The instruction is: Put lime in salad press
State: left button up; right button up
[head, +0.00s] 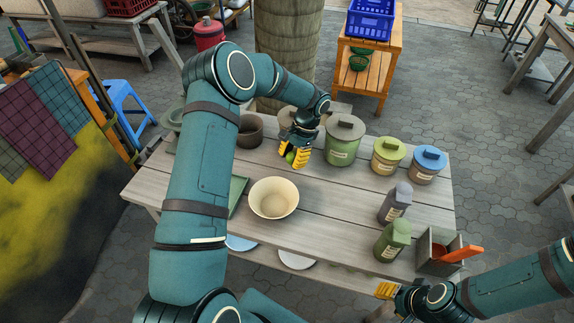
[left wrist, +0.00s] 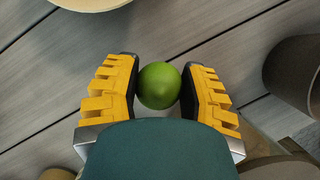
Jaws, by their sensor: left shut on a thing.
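My left gripper (head: 296,158) is shut on a green lime (head: 289,158) above the back middle of the table. In the left wrist view the lime (left wrist: 159,85) sits between the two yellow fingers (left wrist: 157,92). A brown clay pot (head: 250,133), possibly the salad press, stands on the table left of the gripper. A brown vessel also shows at the right edge of the left wrist view (left wrist: 295,75). My right gripper (head: 388,290) is low at the front right, beyond the table edge; its opening is unclear.
A cream bowl (head: 273,199) stands in front of the left gripper, beside a green tray (head: 238,192). A green lidded canister (head: 343,145) is close on the right, with several jars and bottles beyond. A grey box (head: 437,262) holds an orange-handled tool. The table's centre right is clear.

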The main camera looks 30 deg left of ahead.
aim_at(292, 154)
pick_arm(q)
notch_tip(292, 154, up, 11)
jog(key=shift+f+p, duration=0.1)
jog(key=shift+p, duration=0.75)
